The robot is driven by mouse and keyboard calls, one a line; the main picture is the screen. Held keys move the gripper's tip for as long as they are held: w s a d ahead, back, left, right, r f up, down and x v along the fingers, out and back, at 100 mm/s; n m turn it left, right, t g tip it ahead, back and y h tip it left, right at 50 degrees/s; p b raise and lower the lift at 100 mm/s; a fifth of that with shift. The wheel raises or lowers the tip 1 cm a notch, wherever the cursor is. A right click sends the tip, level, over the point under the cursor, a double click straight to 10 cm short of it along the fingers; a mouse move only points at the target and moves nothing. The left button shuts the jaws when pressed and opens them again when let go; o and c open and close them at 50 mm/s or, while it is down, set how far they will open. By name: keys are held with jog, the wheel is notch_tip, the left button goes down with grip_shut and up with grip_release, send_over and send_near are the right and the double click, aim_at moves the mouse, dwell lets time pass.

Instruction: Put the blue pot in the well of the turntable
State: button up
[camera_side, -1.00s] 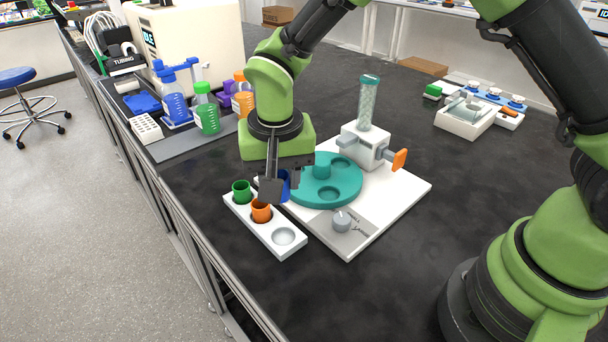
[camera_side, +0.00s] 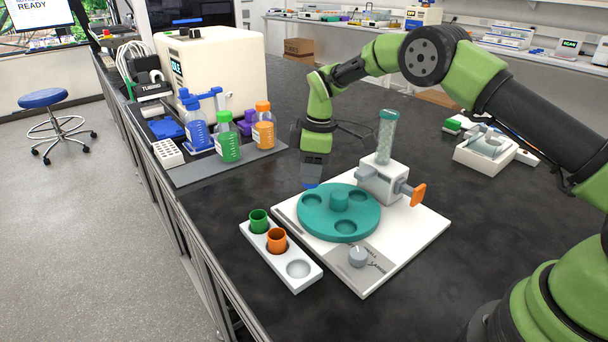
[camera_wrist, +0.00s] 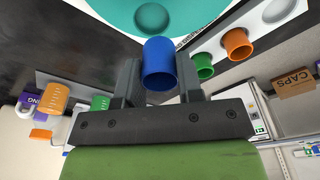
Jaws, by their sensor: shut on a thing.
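The blue pot (camera_wrist: 159,66) is between the two fingers of my gripper (camera_wrist: 160,82) in the wrist view, and the gripper is shut on it. In the wrist view the turntable (camera_wrist: 205,10) lies ahead of the pot, with one empty well (camera_wrist: 153,17).
A white rack (camera_side: 308,281) at front left holds a green pot (camera_side: 259,221) and an orange pot (camera_side: 277,240), with one empty hole. A dispenser (camera_side: 383,178) with a clear column and orange knob stands behind the turntable. Bottles (camera_side: 228,142) stand at back left.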

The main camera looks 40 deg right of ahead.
aim_at(312, 204)
jog(key=shift+w+d+f+n, duration=0.1)
jog(key=shift+w+d+n, duration=0.05)
jog(key=shift+d+n, duration=0.3)
jog(key=shift+f, duration=1.8)
jog(key=shift+f, duration=0.85)
dwell(0.3)
jog(key=o, duration=1.3)
jog(key=shift+r, duration=0.1)
jog(key=shift+r, duration=3.4)
